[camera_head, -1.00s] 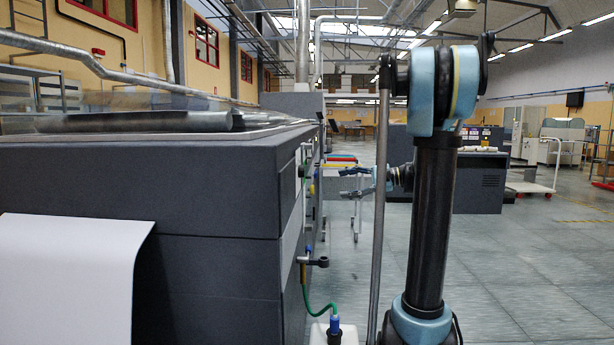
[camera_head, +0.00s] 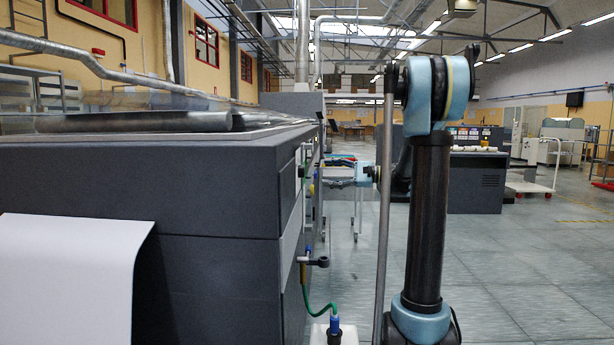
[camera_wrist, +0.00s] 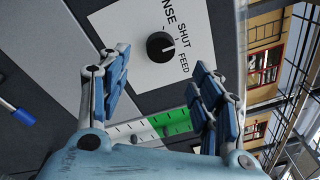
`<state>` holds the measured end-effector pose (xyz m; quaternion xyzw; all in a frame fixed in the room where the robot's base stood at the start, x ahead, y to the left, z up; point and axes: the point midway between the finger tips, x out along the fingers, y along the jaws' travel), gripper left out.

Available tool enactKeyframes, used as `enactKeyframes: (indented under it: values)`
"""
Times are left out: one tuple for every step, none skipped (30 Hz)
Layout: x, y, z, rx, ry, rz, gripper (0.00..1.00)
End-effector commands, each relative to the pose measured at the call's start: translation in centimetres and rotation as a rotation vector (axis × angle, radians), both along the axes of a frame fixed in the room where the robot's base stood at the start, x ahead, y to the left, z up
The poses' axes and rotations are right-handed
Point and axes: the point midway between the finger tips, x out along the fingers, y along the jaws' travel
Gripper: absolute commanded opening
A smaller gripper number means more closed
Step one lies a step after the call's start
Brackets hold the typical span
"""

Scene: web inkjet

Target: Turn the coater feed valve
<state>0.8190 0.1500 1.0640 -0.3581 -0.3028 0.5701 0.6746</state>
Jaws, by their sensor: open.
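In the wrist view, a round black knob (camera_wrist: 160,46) with a white pointer mark sits on a white panel (camera_wrist: 125,28). The panel reads SHUT and FEED beside the knob, with a partly cut word ending NSE. My gripper (camera_wrist: 161,60) is open, with its blue fingers spread on either side of the knob in the picture. Nothing is between the fingers, and I cannot tell how far the knob is from them. In the head view, my gripper (camera_head: 340,182) is beside the machine's right side, where the knob is too small to make out.
The large grey machine (camera_head: 200,190) fills the left. A black-handled lever fitting (camera_head: 319,261) with a green hose (camera_head: 318,307) sticks out low on its side. A green and white strip (camera_wrist: 165,125) and a blue handle (camera_wrist: 17,112) show in the wrist view.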

Motion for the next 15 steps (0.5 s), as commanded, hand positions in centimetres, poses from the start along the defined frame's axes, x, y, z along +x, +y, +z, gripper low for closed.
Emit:
enactKeyframes:
  values:
    - [0.1, 0.9, 0.0, 0.0, 0.0, 0.002, 0.59]
    - [0.2, 1.4, 0.0, 0.0, 0.0, 0.004, 0.59]
    - [0.3, 2.1, 0.0, 0.0, 0.0, 0.004, 0.59]
    - [0.4, 2.5, 0.0, 0.0, 0.0, 0.002, 0.59]
    - [0.4, 3.0, 0.0, -0.001, 0.0, 0.003, 0.59]
    - [0.5, 3.7, 0.0, 0.0, 0.0, 0.004, 0.59]
    - [0.7, 4.1, 0.0, 0.0, 0.0, 0.002, 0.59]
    - [0.7, 4.6, 0.0, -0.001, 0.0, 0.003, 0.59]
    - [0.8, 5.2, 0.0, 0.0, 0.0, 0.004, 0.59]
    - [0.9, 5.6, 0.0, 0.0, 0.0, 0.002, 0.59]
    - [1.0, 6.0, 0.0, 0.0, 0.0, 0.002, 0.59]
    - [1.0, 6.6, 0.0, -0.001, 0.0, 0.003, 0.59]
    - [1.1, 6.9, 0.0, 0.0, 0.0, 0.002, 0.59]
    - [1.2, 7.2, 0.0, 0.0, 0.0, 0.001, 0.59]
    - [1.3, 7.6, 0.0, 0.0, 0.0, 0.001, 0.59]
